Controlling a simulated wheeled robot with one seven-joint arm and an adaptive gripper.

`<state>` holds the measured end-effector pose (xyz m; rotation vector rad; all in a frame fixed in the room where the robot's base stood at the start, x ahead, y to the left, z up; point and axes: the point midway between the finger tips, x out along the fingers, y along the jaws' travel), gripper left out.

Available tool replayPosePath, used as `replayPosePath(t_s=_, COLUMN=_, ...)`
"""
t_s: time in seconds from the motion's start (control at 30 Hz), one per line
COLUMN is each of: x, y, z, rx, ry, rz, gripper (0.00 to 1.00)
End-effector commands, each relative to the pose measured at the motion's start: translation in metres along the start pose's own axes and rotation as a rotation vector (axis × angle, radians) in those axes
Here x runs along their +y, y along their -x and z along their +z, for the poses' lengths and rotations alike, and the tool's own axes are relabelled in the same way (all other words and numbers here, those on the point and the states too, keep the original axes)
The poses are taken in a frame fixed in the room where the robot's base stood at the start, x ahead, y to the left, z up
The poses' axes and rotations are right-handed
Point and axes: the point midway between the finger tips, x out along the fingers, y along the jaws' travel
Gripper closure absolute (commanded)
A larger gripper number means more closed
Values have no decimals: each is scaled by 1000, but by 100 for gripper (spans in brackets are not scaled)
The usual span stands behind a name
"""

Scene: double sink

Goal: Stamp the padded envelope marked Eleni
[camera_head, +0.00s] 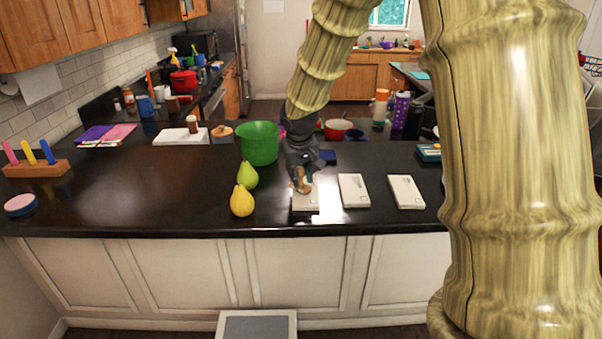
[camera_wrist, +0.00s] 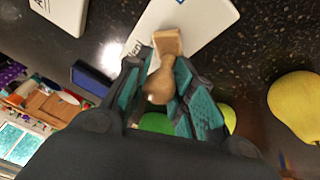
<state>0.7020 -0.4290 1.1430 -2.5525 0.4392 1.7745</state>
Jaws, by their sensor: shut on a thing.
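My gripper (camera_head: 301,176) is shut on a wooden stamp (camera_head: 304,187) above the left one of three white padded envelopes on the dark counter. In the wrist view the fingers (camera_wrist: 165,68) hold the stamp (camera_wrist: 160,86) by its handle, its square head over the envelope. That envelope (camera_head: 305,204) shows in the wrist view (camera_wrist: 195,22) with letters reading like "leni", partly covered by a finger. I cannot tell whether the stamp touches it. The middle envelope (camera_head: 354,190) and right envelope (camera_head: 405,191) lie apart to the right. A dark blue pad (camera_head: 328,156) lies behind.
A yellow pear (camera_head: 242,200) and a green pear (camera_head: 247,175) stand just left of the gripper. A green bucket (camera_head: 258,143) stands behind them. A teal-topped box (camera_head: 429,152) lies at right. The counter's left middle is clear.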

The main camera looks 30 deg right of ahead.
Motion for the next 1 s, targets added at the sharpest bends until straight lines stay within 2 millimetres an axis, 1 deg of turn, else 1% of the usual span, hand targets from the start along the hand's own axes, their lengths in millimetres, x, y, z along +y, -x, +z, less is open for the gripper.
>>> replayPosePath(t_s=0.3, x=0, y=-2, z=2, rx=-4, ry=1, rz=0, gripper=91)
replayPosePath(t_s=0.47, x=0, y=1, z=1, rx=-4, ry=1, rz=0, gripper=91)
replayPosePath(t_s=1.0, x=5, y=32, z=-12, rx=-1, ry=0, rz=0, gripper=91)
